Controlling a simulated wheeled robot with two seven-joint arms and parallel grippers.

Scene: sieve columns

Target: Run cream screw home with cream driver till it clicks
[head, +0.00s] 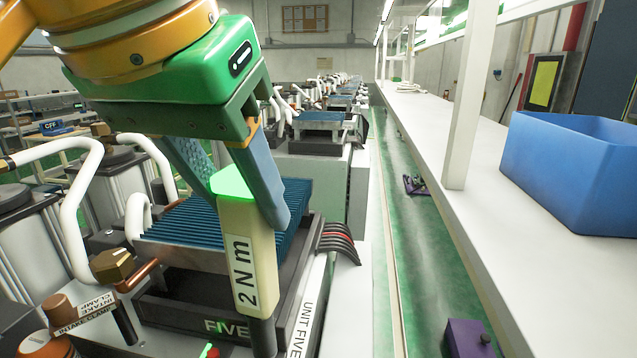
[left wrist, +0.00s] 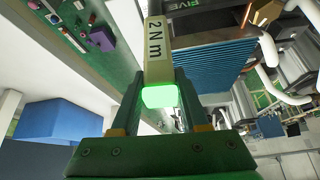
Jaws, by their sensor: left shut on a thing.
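The cream driver (head: 246,255), marked "2 N m", stands nearly upright in my left gripper (head: 232,190). Its top cap glows green. Its dark lower shaft (head: 263,338) runs down past the front corner of the unit marked FIVE (head: 190,312) and leaves the picture at the bottom. The left wrist view also shows the driver (left wrist: 157,50) between the two fingers of the left gripper (left wrist: 158,92). The cream screw does not show in either view, so I cannot tell whether the driver's tip is on it. My right gripper is out of view.
A blue ribbed block (head: 165,225) sits on the unit behind the driver. White pipes (head: 70,200) and an intake clamp knob (head: 112,265) stand at the left. A white bench (head: 470,170) with a blue bin (head: 570,175) runs along the right. A purple box (head: 468,338) is at lower right.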

